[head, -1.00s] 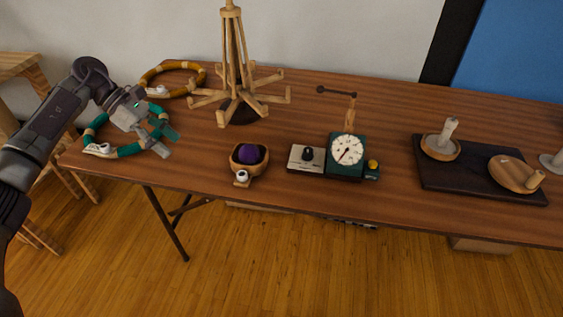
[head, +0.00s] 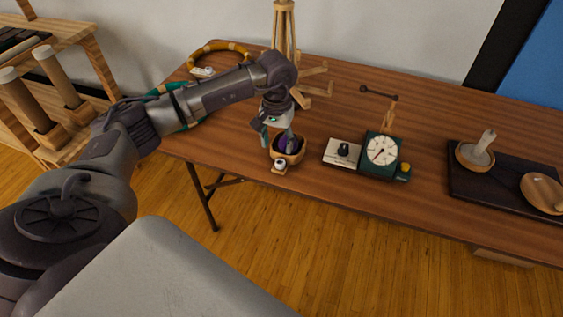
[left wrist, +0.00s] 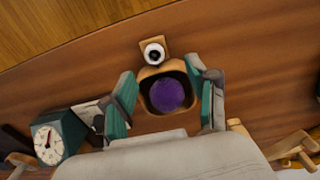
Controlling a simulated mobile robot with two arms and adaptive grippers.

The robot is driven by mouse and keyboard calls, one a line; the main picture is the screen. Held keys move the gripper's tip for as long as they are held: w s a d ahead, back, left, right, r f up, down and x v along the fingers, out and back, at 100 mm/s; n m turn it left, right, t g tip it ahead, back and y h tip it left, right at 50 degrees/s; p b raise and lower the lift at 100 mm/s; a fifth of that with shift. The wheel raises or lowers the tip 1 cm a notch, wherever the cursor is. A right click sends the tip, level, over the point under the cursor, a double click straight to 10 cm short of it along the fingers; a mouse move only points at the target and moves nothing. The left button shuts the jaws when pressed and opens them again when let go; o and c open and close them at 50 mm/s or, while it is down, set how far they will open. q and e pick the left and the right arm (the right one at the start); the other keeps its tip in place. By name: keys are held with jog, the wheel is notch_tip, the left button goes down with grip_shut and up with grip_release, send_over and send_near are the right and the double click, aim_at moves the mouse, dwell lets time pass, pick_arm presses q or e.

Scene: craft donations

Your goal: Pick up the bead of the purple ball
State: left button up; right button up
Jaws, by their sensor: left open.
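A purple ball (head: 284,144) sits in a small round wooden bowl (head: 298,156) near the table's front edge. In the left wrist view the ball (left wrist: 166,94) fills much of the bowl (left wrist: 147,73). A white bead with a dark centre (head: 280,163) stands on a wooden tab at the bowl's front; it also shows in the left wrist view (left wrist: 154,53). My left gripper (head: 278,136) is open and empty, just above the bowl. In the left wrist view its green-tipped fingers (left wrist: 160,75) lie on either side of the bowl. My right gripper is not in view.
A white block with a dark knob (head: 342,153) and a green dial box (head: 382,154) stand right of the bowl. A wooden stand (head: 284,28) rises behind. A dark tray (head: 490,195) with wooden dishes lies at the right. An amber ring (head: 232,47) lies at the back left.

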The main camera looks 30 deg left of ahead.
aim_at(280, 161)
pick_arm(q)
jog(key=f, duration=0.2)
jog(key=f+p, duration=0.1)
jog(key=d+f, duration=0.1)
jog(key=f, duration=0.1)
jog(key=shift+s+f, duration=0.25)
jog(key=shift+f, duration=0.6)
jog(key=c, duration=0.8)
